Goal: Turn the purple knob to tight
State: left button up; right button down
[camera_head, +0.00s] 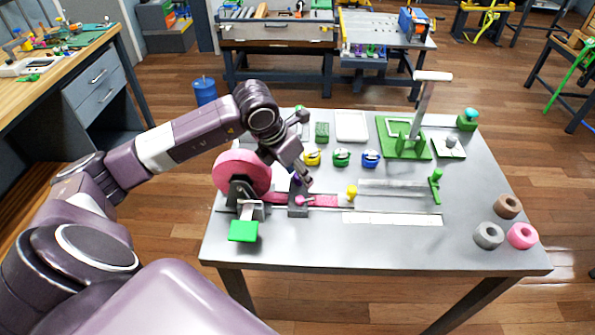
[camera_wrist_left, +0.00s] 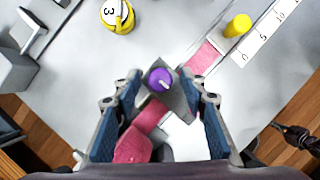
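The purple knob (camera_wrist_left: 160,80) stands on a dark grey block (camera_head: 298,202) that the pink strap (camera_head: 325,200) runs through. The knob carries a short pale mark on its top, pointing to the lower right in the left wrist view. My left gripper, also in the left wrist view (camera_wrist_left: 160,84), is open with one finger on each side of the knob. Gaps show between fingers and knob. No tight marking is readable. My right gripper is not in view.
A pink reel (camera_head: 240,173) and a green pad (camera_head: 243,231) are left of the block. A yellow peg (camera_head: 351,192) and a white ruler strip (camera_head: 392,219) lie to the right. Numbered yellow, green and blue round pieces stand behind. The table's front right has several rolls.

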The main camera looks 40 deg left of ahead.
pick_arm(q)
grip_shut()
